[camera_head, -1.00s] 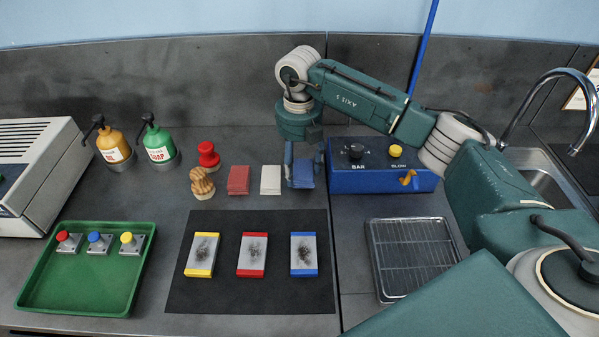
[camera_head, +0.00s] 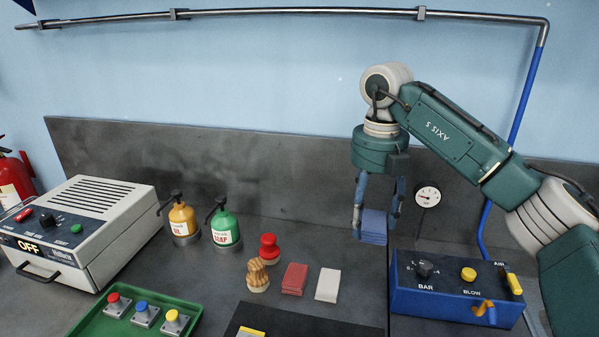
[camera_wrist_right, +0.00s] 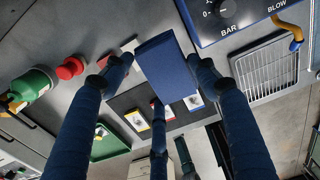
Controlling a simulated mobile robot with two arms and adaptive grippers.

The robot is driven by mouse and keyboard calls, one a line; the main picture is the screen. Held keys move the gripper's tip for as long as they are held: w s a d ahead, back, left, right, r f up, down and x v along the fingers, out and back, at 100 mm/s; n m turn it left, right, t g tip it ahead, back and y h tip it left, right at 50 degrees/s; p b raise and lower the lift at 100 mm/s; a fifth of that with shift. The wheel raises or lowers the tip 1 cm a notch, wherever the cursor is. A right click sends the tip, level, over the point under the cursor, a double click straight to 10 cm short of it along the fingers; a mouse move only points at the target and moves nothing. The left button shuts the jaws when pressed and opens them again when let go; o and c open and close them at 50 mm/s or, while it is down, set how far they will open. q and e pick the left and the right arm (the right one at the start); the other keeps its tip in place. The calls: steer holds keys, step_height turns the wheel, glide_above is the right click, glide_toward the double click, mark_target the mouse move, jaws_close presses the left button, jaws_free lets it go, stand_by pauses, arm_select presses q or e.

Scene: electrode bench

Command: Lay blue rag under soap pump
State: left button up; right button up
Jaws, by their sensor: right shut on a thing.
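The blue rag (camera_head: 374,228) is a folded block held in my right gripper (camera_head: 378,210), raised above the bench. In the right wrist view the blue rag (camera_wrist_right: 166,72) sits between the fingers. The soap pump (camera_head: 225,230) is a green bottle with a black pump head and a SOAP label; it stands upright on a dark round base, well left of the gripper. It also shows in the right wrist view (camera_wrist_right: 38,84) at the left edge. My left gripper is not in view.
An orange pump bottle (camera_head: 182,220) stands just left of the soap pump. The blue BAR/BLOW box (camera_head: 455,292) is to the right.

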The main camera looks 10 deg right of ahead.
mark_target(363, 231)
steer(key=n, duration=0.2)
steer(key=s+a+n, duration=0.1)
steer(key=n, duration=0.3)
steer(key=shift+s+a+f, duration=0.15)
steer(key=shift+f, duration=0.1)
steer(key=n, duration=0.2)
steer(key=s+a+n, duration=0.1)
steer(key=n, duration=0.1)
steer(key=f+n, duration=0.1)
steer(key=n, duration=0.1)
steer(key=shift+s+a+n, duration=0.2)
steer(key=shift+s+n, duration=0.1)
steer(key=shift+s, duration=0.05)
steer(key=s+a+f+n, duration=0.2)
steer(key=s+n, duration=0.4)
steer(key=n, duration=0.8)
steer(key=s+a+f+n, duration=0.3)
steer(key=s+n, duration=0.4)
steer(key=n, duration=0.7)
steer(key=shift+f, duration=0.45)
